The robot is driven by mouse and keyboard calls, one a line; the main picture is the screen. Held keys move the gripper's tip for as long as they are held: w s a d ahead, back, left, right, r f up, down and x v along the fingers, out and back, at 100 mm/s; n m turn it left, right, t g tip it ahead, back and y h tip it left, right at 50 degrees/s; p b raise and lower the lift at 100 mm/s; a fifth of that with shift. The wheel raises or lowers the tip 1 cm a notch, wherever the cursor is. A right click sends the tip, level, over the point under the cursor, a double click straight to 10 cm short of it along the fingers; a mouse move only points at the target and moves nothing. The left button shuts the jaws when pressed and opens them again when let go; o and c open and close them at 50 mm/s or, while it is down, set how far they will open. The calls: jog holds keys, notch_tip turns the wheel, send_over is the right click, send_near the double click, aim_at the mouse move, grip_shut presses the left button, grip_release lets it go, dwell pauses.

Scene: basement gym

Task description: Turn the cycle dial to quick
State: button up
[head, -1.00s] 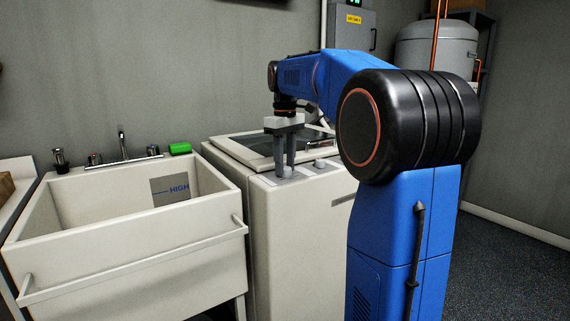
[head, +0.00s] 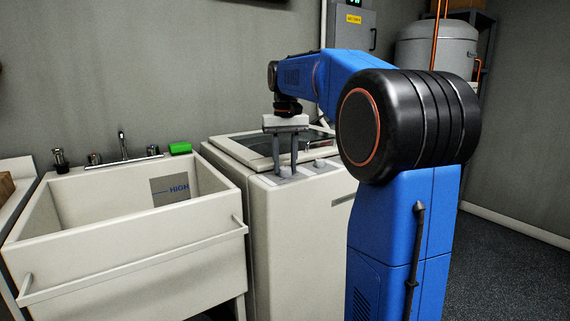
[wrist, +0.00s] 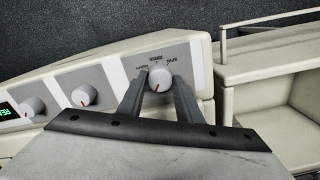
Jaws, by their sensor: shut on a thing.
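The cycle dial is a round pale grey knob (wrist: 159,77) with a red pointer mark, at one end of the washer's control strip. Small words are printed around it, hard to read at this size; the pointer points down and slightly left in the wrist view. It also shows low between the fingers in the head view (head: 285,172). My gripper (head: 285,166) points down, with one finger on either side of the dial, shut on it. In the wrist view the fingers (wrist: 160,84) flank the knob.
The white washer (head: 300,235) has two more dials (wrist: 84,95) (wrist: 32,107) and a small green display (wrist: 8,112) along the same strip. A utility sink (head: 130,245) with a tap and green sponge (head: 180,148) stands to the left. Open floor lies right.

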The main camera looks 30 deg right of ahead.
aim_at(285, 167)
jog(key=shift+m, duration=0.6)
jog(key=o, duration=1)
jog(key=shift+o, duration=0.2)
notch_tip(285, 167, up, 17)
jog(key=shift+r, duration=0.2)
